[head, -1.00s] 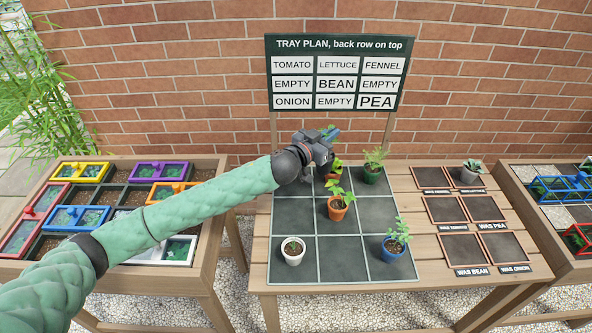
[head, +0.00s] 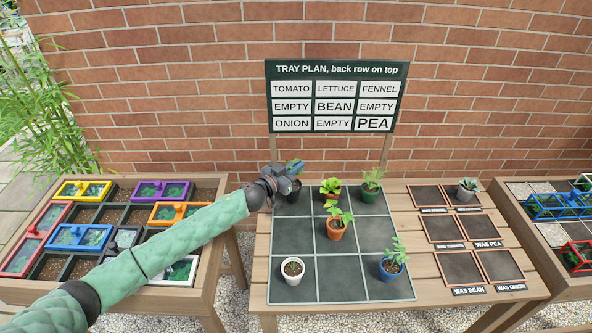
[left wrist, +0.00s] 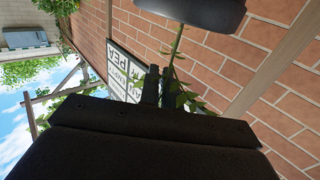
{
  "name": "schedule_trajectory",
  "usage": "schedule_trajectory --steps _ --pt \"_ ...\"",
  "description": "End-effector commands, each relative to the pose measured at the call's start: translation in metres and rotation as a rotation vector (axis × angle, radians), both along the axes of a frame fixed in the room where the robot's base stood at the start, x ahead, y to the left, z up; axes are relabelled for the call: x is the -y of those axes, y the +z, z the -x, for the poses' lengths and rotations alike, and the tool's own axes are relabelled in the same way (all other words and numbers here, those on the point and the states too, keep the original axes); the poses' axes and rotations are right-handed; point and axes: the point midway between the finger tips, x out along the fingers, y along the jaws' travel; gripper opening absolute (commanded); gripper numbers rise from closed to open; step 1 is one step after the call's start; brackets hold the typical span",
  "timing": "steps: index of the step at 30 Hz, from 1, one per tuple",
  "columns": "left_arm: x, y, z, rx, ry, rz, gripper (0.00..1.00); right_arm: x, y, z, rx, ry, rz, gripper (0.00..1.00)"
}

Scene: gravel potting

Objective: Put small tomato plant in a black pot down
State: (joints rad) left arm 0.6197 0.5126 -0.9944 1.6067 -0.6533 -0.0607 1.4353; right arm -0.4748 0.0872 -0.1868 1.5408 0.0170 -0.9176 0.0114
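My left gripper (head: 291,168) is over the back left cell of the dark tray (head: 277,240). It appears shut on the small tomato plant, whose dark pot (head: 292,192) shows partly below it, mostly hidden by the gripper. In the left wrist view the black pot (left wrist: 195,8) is at the top edge, with the green stem and leaves (left wrist: 186,98) at the dark fingers (left wrist: 160,85). That view is turned roughly upside down. I cannot tell whether the pot touches the tray. My right gripper is not in view.
Beside the pot stand a lettuce-like plant (head: 330,189) and a feathery plant in a green pot (head: 370,190). An orange pot (head: 335,232) is in the centre cell, a white pot (head: 293,270) front left, a blue pot (head: 390,270) front right. The sign (head: 335,98) stands behind.

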Motion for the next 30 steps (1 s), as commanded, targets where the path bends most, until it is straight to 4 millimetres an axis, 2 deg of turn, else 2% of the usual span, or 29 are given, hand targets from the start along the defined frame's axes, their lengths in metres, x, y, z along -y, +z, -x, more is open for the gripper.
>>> schedule_trajectory --steps 6,19,20,22,30 --pt "0.000 -0.016 0.000 -0.001 0.000 0.001 0.00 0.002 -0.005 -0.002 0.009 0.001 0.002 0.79" --pt "0.000 -0.021 0.000 0.001 0.000 0.001 0.00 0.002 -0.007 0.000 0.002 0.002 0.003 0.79" --pt "0.000 -0.020 0.000 0.001 0.000 0.000 0.11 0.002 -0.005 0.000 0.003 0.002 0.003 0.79" --pt "0.000 -0.020 0.000 0.001 0.000 -0.001 0.24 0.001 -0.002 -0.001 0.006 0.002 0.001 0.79" --pt "0.000 -0.020 0.000 0.001 0.000 -0.001 0.27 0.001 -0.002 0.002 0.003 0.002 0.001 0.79"
